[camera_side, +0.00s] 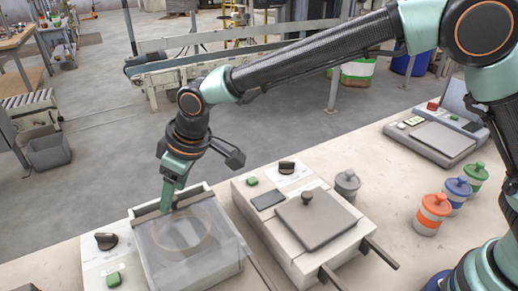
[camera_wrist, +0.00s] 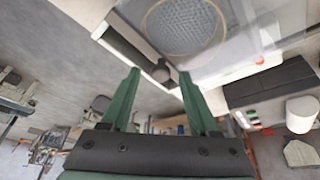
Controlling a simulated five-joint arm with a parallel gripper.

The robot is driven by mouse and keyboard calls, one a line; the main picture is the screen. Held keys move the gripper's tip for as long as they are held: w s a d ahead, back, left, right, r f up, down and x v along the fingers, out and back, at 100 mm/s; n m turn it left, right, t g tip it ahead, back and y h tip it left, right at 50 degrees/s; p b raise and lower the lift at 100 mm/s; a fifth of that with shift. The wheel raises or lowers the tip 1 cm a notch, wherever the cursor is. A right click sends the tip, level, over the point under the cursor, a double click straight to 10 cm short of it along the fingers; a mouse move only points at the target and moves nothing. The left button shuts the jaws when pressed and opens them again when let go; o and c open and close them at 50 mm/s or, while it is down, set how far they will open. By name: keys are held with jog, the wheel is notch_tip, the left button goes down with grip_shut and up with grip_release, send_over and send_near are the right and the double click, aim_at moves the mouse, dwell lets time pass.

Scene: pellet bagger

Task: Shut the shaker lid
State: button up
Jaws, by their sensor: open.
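The shaker (camera_side: 112,262) is the pale box at the lower left of the side view, with a black knob and a green button on its panel. Its clear lid (camera_side: 222,238) shows in front of a round sieve (camera_side: 183,236); I cannot tell how far the lid is tilted. My gripper (camera_side: 168,208) points down at the shaker's rear edge, close to the lid. In the wrist view, the open fingers (camera_wrist: 160,74) have a small grey knob (camera_wrist: 161,71) visible between their tips. The sieve's mesh (camera_wrist: 185,26) shows above them. Contact cannot be made out.
A second machine (camera_side: 262,228) with a grey plate and two front bars stands right of the shaker. A grey lidded pot (camera_side: 347,184) is beside it. Several coloured jars, such as the orange one (camera_side: 431,213), and a scale (camera_side: 430,138) stand farther right. Bench between them is clear.

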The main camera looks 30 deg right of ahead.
grip_shut()
jog(key=shift+w+d, duration=0.1)
dwell(1.4)
